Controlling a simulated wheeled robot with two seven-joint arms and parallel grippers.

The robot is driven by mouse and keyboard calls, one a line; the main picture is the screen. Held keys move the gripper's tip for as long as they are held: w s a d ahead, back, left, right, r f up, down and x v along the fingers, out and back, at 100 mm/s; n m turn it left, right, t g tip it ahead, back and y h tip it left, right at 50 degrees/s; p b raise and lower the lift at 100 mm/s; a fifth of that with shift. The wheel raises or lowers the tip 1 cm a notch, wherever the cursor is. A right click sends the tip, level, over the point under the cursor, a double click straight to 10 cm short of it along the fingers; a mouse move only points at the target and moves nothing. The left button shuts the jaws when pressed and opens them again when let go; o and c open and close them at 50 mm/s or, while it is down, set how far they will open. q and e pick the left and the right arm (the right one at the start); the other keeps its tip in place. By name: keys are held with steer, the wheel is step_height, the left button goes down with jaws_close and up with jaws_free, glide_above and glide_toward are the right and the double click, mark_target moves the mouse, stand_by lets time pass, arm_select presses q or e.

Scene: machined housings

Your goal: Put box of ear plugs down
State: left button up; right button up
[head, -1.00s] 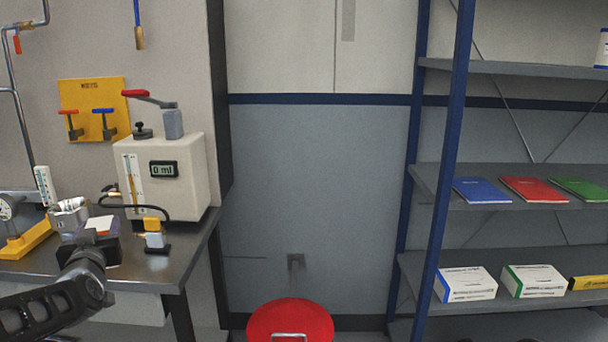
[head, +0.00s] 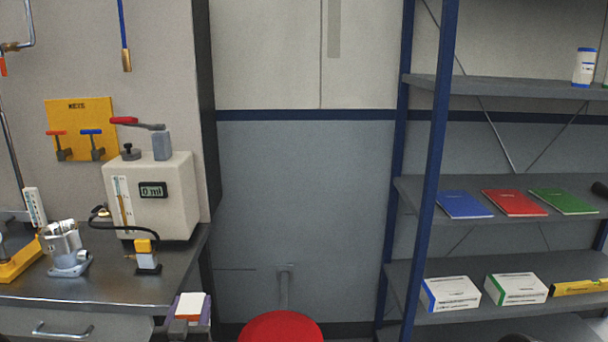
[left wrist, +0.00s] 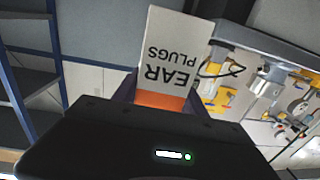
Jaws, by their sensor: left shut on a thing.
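The box of ear plugs (head: 190,305) is white with an orange end and is held in my left gripper (head: 188,322). In the head view it is low in the picture, by the front right corner of the bench, and appears clear of the bench top. The left wrist view shows the box (left wrist: 172,62) between the dark fingers (left wrist: 160,98), its "EAR PLUGS" lettering upside down. The fingers are shut on the orange end, and the white part sticks out beyond them. My right gripper is not in view.
The metal bench (head: 120,290) carries a beige dispenser (head: 150,195) and a grey fixture (head: 68,250). A red stool (head: 281,328) stands right of the bench. The blue-framed shelf (head: 470,267) holds white boxes (head: 450,293) and notebooks (head: 515,203).

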arm_select(q)
steer(key=s+d+f+m+h+p, duration=0.1)
steer(key=s+d+f+p, duration=0.1)
steer(key=d+f, duration=0.2)
steer(key=shift+d+h, duration=0.3)
steer(key=shift+d, duration=0.25)
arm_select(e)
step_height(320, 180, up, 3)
